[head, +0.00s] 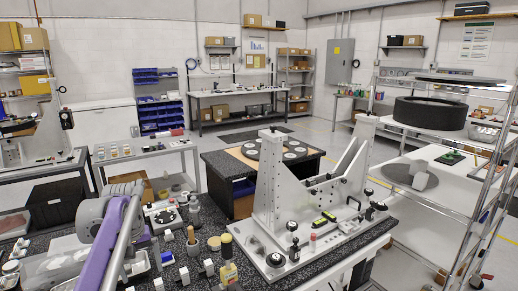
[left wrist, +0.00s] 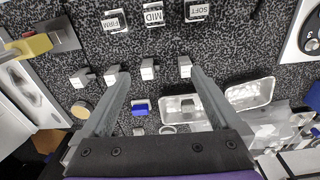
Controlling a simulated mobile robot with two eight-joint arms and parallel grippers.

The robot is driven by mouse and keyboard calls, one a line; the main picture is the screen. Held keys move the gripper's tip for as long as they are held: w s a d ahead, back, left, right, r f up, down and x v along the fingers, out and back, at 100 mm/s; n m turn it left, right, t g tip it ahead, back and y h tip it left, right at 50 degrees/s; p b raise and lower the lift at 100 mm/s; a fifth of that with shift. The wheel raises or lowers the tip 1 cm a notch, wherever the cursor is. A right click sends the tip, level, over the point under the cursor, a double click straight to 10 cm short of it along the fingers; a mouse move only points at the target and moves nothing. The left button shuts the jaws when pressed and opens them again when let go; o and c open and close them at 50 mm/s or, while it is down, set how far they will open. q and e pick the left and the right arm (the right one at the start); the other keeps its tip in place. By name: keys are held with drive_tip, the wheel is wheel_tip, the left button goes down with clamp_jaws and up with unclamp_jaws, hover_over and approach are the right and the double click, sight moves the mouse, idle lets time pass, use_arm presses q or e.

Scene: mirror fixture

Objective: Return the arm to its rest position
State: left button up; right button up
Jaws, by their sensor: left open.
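My left arm (head: 118,222) shows at the lower left of the head view, purple and grey, over the near end of the dark speckled bench. In the left wrist view my left gripper (left wrist: 158,75) is open, its two long grey fingers apart with nothing held between them. It is above the bench top, close to a row of small white-faced blocks (left wrist: 147,69). I cannot tell the exact height of the fingertips above the bench. My right gripper is in neither view.
A tall white fixture (head: 268,190) stands on the bench to the right of the arm. Clear trays (left wrist: 250,93) and blocks labelled FIRM, MID (left wrist: 153,14) and SOFT lie around the gripper. A wire rack (head: 435,130) stands far right.

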use_arm(q)
drive_tip(key=s+d+f+m+t, duration=0.1)
drive_tip(key=s+d+f, duration=0.3)
drive_tip(key=s, duration=0.4)
drive_tip(key=s+d+f+m+t, duration=0.2)
drive_tip(key=s+d+f, duration=0.3)
drive_tip(key=s, duration=0.4)
drive_tip(key=s+d+f+m+t, duration=0.1)
drive_tip(key=s+d+f, duration=0.3)
drive_tip(key=s, duration=0.5)
wheel_tip(320, 180, down, 2)
drive_tip(key=shift+d+f+m+t, duration=0.15)
drive_tip(key=shift+m+t, duration=0.25)
drive_tip(key=shift+m, duration=0.5)
drive_tip(key=shift+o, duration=0.2)
drive_tip(key=shift+w, duration=0.1)
